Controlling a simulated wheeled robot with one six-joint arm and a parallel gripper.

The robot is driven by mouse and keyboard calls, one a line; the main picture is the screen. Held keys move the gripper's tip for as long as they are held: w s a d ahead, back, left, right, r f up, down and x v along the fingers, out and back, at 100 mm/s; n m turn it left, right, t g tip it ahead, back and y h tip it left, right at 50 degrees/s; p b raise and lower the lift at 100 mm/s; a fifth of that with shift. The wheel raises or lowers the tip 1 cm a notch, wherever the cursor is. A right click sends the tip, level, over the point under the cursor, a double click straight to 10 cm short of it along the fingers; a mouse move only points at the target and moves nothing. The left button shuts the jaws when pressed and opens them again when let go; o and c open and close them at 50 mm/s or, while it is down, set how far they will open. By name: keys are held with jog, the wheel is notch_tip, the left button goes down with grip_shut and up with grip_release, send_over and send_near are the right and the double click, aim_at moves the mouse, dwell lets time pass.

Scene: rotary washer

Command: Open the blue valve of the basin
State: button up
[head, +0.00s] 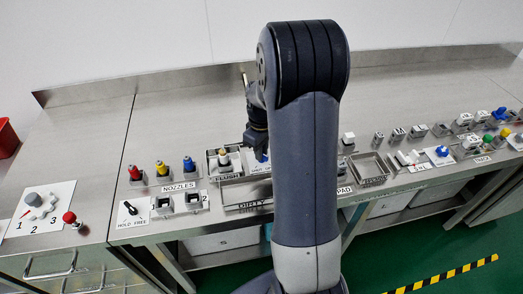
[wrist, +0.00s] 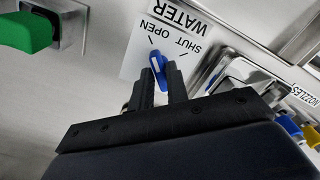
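The blue valve (wrist: 157,66) is a small blue handle on a white plate marked WATER, with SHUT and OPEN ticks, upside down in the wrist view. Its far tip points close to the OPEN tick. My gripper (wrist: 161,78) has one black finger on each side of the handle, close against it, and appears shut on it. In the head view my gripper (head: 257,142) reaches down behind my arm, and the blue handle (head: 262,157) shows just below it. My arm hides much of the basin area there.
A flush fixture (head: 224,160) stands just left of the valve. Coloured nozzles (head: 161,169) stand farther left. A green handle (wrist: 28,32) sits at the wrist view's upper left. Small blocks and another blue knob (head: 442,151) are at the right. The rear counter is clear.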

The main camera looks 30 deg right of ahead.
jog(key=o, duration=0.3)
jog(key=shift+o, duration=0.2)
notch_tip(320, 180, up, 11)
dwell(0.4)
jog(key=shift+f, duration=0.2)
notch_tip(320, 180, down, 11)
jog(key=shift+r, duration=0.1)
dwell(0.3)
jog(key=shift+r, duration=0.1)
dwell(0.3)
